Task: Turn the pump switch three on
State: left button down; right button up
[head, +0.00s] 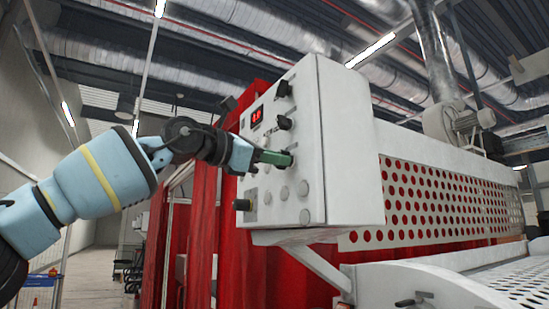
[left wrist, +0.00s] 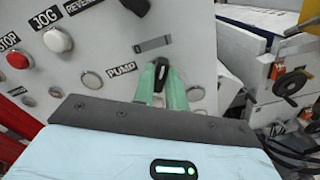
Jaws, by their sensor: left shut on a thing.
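My left gripper (head: 274,157) is at the face of the white control box (head: 345,150), its green fingers at the lowest of three black knobs in a column. In the left wrist view, the two green fingers (left wrist: 164,88) are shut around a black switch knob (left wrist: 161,70) with a pale mark, which stands nearly upright in that view. A PUMP label (left wrist: 122,69) is beside it. No number is readable there. The fingers hide the knob's lower part. My right gripper is in neither view.
Two other black knobs, an upper one (head: 284,88) and a middle one (head: 285,123), are above the gripper, near a red display (head: 257,115). The perforated red-and-white machine guard (head: 440,200) extends right.

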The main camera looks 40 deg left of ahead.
pick_arm(q)
jog(key=c, duration=1.4)
grip_release()
jog(key=shift+c, duration=0.2)
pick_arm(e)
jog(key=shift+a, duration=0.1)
pick_arm(q)
jog(key=b+v, duration=0.1)
jog(key=v, duration=0.7)
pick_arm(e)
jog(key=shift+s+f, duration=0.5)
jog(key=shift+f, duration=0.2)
pick_arm(q)
jog(key=shift+w, duration=0.1)
